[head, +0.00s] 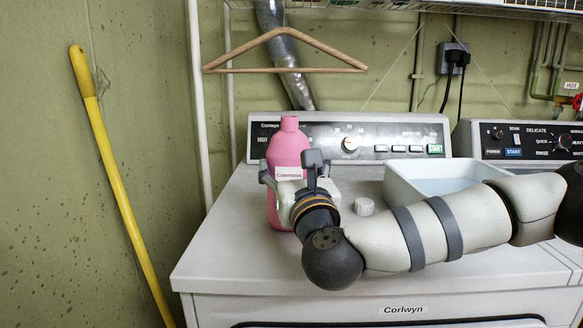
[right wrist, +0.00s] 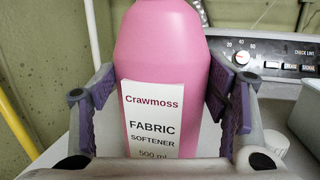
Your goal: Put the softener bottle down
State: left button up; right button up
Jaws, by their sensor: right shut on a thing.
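The pink softener bottle (head: 288,150) is upright over the left part of the white machine top (head: 235,235), in front of the control panel. My right gripper (head: 292,174) is shut on the bottle around its middle, one finger on each side. In the right wrist view the bottle (right wrist: 165,45) fills the space between the purple-padded fingers, with its label facing the camera. The bottle's base is low at the machine top, partly hidden by my gripper; I cannot tell whether it touches. My left gripper is out of view.
A small white cap (head: 364,206) and a white basin (head: 405,190) stand to the right on the machine top. A wooden hanger (head: 285,70) hangs above. A yellow pole (head: 120,195) leans at the left wall. The front left top is clear.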

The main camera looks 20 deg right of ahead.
jog(key=shift+f, duration=0.25)
jog(key=o, duration=1.5)
jog(key=shift+o, duration=0.2)
jog(key=shift+r, duration=0.1)
jog(key=shift+s+r, duration=0.1)
jog(key=shift+r, duration=0.15)
jog(key=s+f, duration=0.2)
jog(key=s, duration=0.9)
jog(key=shift+s+a, duration=0.3)
jog(key=shift+s, duration=0.05)
